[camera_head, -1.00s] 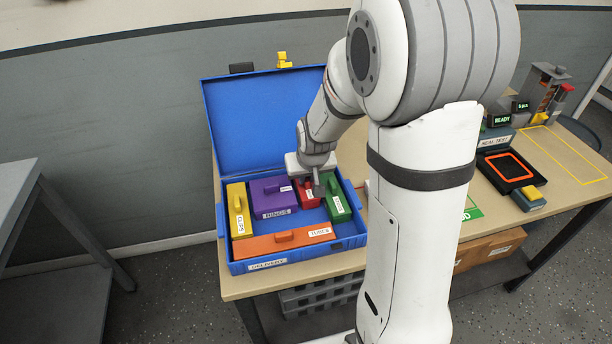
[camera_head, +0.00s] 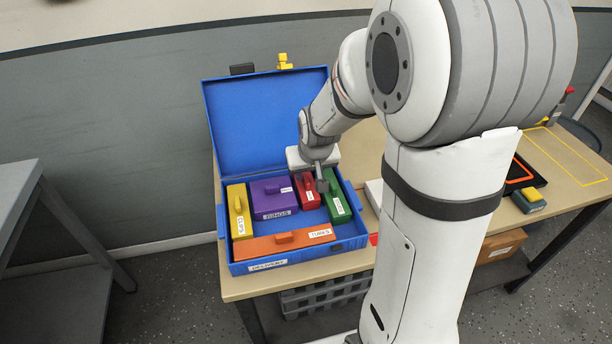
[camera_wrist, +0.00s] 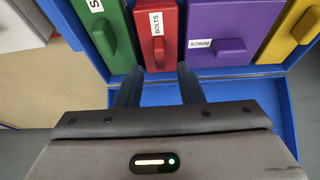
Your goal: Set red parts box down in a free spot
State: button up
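The red parts box (camera_head: 306,189), labelled BOLTS in the wrist view (camera_wrist: 168,22), sits in the blue case (camera_head: 358,243) between the purple box (camera_head: 275,200) and the green box (camera_head: 336,204). Its raised handle (camera_wrist: 158,52) is clear in the wrist view. My gripper (camera_head: 322,187) is above the case near the red box's right side. In the wrist view its two fingers (camera_wrist: 159,74) are spread apart with nothing between them, just short of the red handle.
The case also holds a yellow box (camera_head: 239,212) and an orange box (camera_head: 284,243). Its lid (camera_head: 265,120) stands open behind. The case is on a wooden workbench (camera_head: 236,287). A black tray with an orange outline (camera_head: 525,174) lies right of my arm.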

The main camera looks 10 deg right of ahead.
jog(key=v, duration=0.8)
jog(key=s+r+g, duration=0.1)
jog(key=s+g, duration=0.1)
jog(key=s, duration=1.5)
jog(key=shift+a+r, duration=0.15)
jog(key=shift+r, duration=0.15)
